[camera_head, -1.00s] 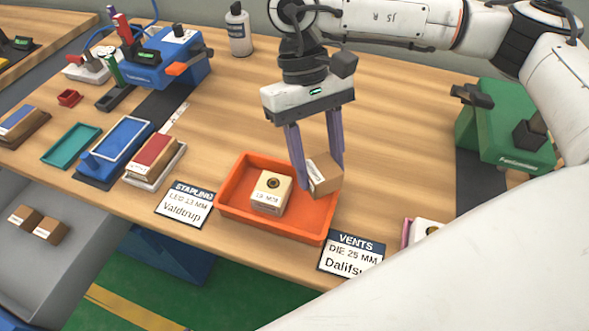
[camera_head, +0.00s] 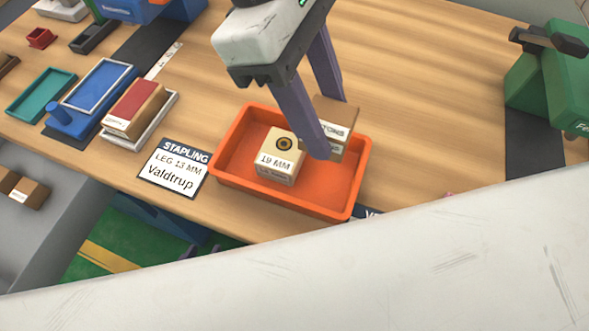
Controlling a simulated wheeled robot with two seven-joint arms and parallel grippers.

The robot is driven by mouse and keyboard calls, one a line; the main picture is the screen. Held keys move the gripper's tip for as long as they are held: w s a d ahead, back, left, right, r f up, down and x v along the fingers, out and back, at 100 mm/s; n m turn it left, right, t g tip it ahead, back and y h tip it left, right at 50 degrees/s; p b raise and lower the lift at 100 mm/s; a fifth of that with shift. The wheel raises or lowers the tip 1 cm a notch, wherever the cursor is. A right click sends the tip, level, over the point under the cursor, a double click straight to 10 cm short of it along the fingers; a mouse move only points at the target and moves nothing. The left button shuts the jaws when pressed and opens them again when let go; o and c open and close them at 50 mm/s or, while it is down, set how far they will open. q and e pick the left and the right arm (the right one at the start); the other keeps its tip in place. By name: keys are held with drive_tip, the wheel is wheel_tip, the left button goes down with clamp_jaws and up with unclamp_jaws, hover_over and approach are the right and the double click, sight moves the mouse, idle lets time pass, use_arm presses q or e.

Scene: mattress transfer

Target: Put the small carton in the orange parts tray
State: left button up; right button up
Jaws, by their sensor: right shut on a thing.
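My right gripper (camera_head: 330,128) comes down from the top of the view. Its purple fingers are shut on a small brown carton (camera_head: 338,112) with a printed white label. The near finger covers part of the carton. The carton is over the far right part of the orange parts tray (camera_head: 235,135); I cannot tell whether it touches the tray. A cream box marked 19 MM (camera_head: 277,163), with a round dark mark on top, sits in the tray left of the carton. My left gripper is not in view.
A card reading Stapling, Valdtrup (camera_head: 172,170) lies left of the tray. A red-topped box on a white tray (camera_head: 137,110), a blue tray (camera_head: 97,90) and a teal tray (camera_head: 40,95) stand further left. A green machine (camera_head: 552,80) is at the right. Table behind the tray is clear.

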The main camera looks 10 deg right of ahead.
wheel_tip(320, 180, down, 6)
drive_tip(key=shift+b, duration=0.5)
drive_tip(key=shift+f, duration=1.85)
drive_tip(key=shift+b, duration=0.3)
drive_tip(key=shift+f, duration=0.25)
drive_tip(key=o, duration=1.2)
drive_tip(key=shift+r, duration=0.1)
